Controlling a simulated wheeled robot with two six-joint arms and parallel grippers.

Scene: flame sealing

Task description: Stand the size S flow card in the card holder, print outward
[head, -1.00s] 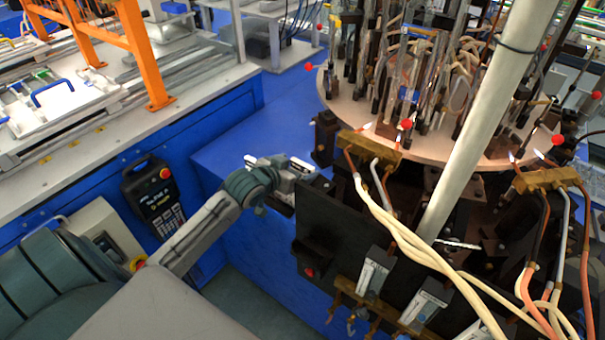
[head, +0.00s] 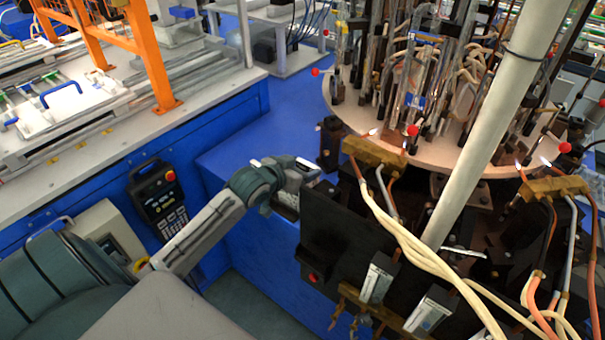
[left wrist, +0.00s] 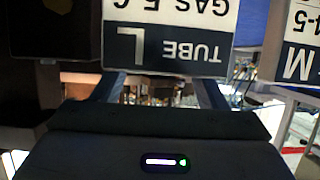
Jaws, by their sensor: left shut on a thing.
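My left gripper (left wrist: 157,92) shows its two fingers running up behind the lower edge of a flow card (left wrist: 168,55). This card is white with a dark band, reads "TUBE L" and "GAS 5-6" upside down, and hides the fingertips. The gripper appears shut on it. A second card (left wrist: 297,65) with "M" and "4-5" is cut off at the right edge. I see no card marked S. In the head view my left gripper (head: 294,172) is beside the upper left of a black panel (head: 340,235); its fingertips are unclear there. My right gripper is out of view.
A round table (head: 455,155) full of glass tubes and rods stands behind the panel. Brass burner blocks (head: 374,152) with small flames and pale hoses are close to the right. A thick pale pole (head: 490,120) crosses in front. A control pendant (head: 160,200) hangs at the left.

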